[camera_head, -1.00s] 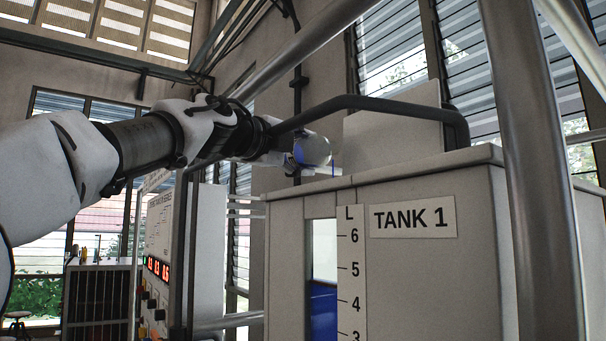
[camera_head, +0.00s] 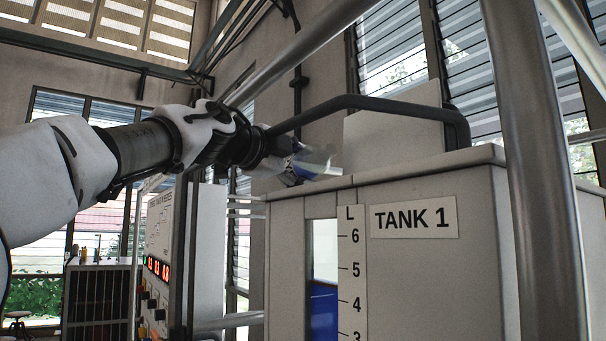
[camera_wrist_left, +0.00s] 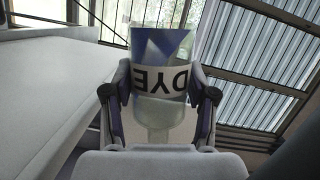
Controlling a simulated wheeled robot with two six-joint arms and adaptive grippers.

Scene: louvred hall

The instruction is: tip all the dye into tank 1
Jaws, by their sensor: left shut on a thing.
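My left gripper (camera_head: 284,172) is shut on a clear dye container (camera_head: 318,160), just above the left top edge of tank 1 (camera_head: 480,260). The container is tilted, its open end toward the right, over the tank. Some blue dye shows in it. In the left wrist view the container (camera_wrist_left: 160,112) sits between both fingers, its DYE label upside down, with blue toward its far end. The tank's front has a TANK 1 sign and a litre scale beside a sight window (camera_head: 323,308) with blue liquid up to between 4 and 5. The tank's opening is hidden. My right gripper is not in view.
A dark bent pipe (camera_head: 370,103) runs over the tank top, close behind the container. A thick metal post (camera_head: 533,180) stands in front of the tank at right. A panel with red digits (camera_head: 157,268) stands at left, beyond my arm.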

